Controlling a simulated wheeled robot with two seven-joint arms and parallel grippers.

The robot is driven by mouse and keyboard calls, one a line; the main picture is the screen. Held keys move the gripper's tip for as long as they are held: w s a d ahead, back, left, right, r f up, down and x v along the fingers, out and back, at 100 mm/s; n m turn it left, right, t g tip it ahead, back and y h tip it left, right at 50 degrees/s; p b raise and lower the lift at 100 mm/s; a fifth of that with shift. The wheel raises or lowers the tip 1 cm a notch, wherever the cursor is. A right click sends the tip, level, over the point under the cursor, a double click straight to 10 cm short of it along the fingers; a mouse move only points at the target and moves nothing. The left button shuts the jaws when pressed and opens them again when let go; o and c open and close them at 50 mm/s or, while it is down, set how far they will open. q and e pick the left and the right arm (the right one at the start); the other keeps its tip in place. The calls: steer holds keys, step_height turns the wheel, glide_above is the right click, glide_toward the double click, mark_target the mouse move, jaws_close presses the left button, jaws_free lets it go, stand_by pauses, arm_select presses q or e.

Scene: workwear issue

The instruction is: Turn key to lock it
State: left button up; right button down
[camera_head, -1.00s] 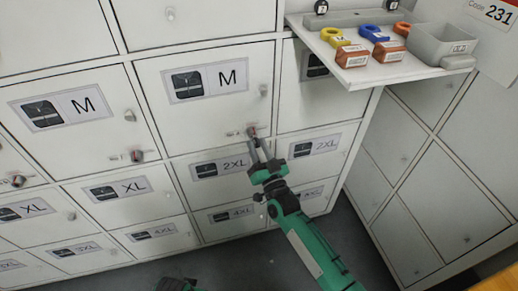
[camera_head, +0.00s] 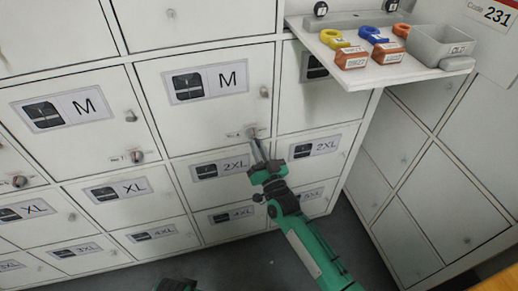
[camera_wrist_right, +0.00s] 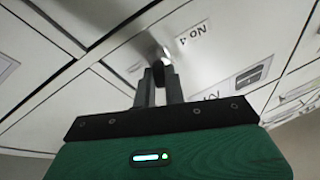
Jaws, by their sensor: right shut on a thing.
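A white locker door marked M (camera_head: 212,112) stands shut in the middle of the locker wall. Its lock with a small key (camera_head: 252,131) sits at the door's lower right corner. My right gripper (camera_head: 256,140) reaches up from below and is shut on the key at the lock. In the right wrist view, the gripper (camera_wrist_right: 160,68) points at the lock, and the fingers hide most of the key. A dark and green part, perhaps my left gripper (camera_head: 176,285), shows at the bottom edge; its jaws cannot be made out.
A shelf (camera_head: 400,78) juts out at the upper right, with orange tagged blocks (camera_head: 351,57), coloured rings (camera_head: 333,38) and a grey bin (camera_head: 440,45). Another lock with a red mark (camera_head: 136,156) is on the left M door. Grey floor (camera_head: 240,265) is clear below.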

steer(key=shift+w+a+r, duration=0.15)
steer(key=shift+w+r, duration=0.15)
steer(key=shift+r, duration=0.25)
stand_by(0.6)
steer(key=shift+a+r+m+t+h, duration=0.15)
steer(key=shift+m+t+h, duration=0.15)
steer(key=shift+m, duration=0.4)
steer(key=c, duration=1.4)
jaws_free()
steer(key=shift+o, duration=0.8)
steer(key=shift+w+f, duration=0.1)
steer(key=shift+f, duration=0.1)
steer(key=shift+c, duration=0.4)
